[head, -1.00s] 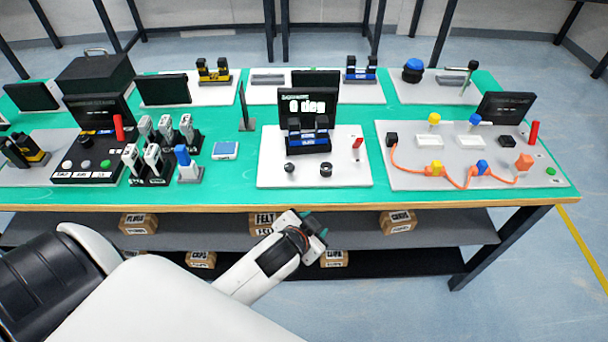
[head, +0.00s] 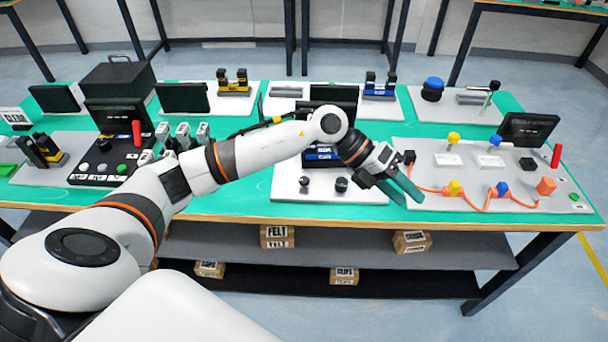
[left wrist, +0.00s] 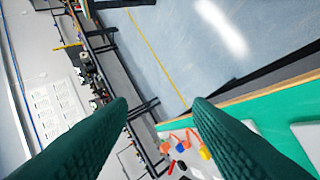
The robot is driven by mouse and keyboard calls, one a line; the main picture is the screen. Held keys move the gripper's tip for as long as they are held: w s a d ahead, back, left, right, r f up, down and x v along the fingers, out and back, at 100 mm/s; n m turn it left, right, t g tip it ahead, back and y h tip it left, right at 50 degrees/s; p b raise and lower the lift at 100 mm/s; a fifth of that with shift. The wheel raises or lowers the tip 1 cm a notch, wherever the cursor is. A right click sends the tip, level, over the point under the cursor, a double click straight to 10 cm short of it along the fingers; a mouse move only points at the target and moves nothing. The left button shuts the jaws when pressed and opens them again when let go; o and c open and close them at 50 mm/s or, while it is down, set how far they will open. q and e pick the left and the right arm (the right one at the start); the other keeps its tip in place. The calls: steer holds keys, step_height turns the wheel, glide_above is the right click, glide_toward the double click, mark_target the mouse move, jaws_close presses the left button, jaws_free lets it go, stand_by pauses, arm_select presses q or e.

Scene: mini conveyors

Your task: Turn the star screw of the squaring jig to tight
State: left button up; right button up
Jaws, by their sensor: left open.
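The pale board (head: 345,194) at the table's front middle carries two black knobs and a blue block (head: 318,154); it looks like the squaring jig. The left black knob (head: 304,184) is smaller; the right one (head: 341,184) is wider. I cannot tell which is the star screw or how far it is turned. My left arm hides the jig's display and upper part.
The right board (head: 440,200) holds an orange cable, coloured blocks and a red post (head: 556,156). A black panel (head: 100,170) with buttons stands at left. Behind are a blue knob (head: 434,83) and a yellow-black clamp (head: 233,82). The table's front edge (head: 300,219) lies below.

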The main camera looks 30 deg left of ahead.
arm_select(q)
steer(key=w+a+f+y, duration=0.2)
steer(key=a+y, duration=0.4)
steer(key=a, duration=0.6)
step_height(320, 180, up, 2)
steer(key=n+g+y, duration=0.1)
steer(key=y, duration=0.5)
glide_above(304, 180)
step_height(304, 180, down, 11)
steer(key=shift+p, duration=0.8)
steer(key=c, duration=1)
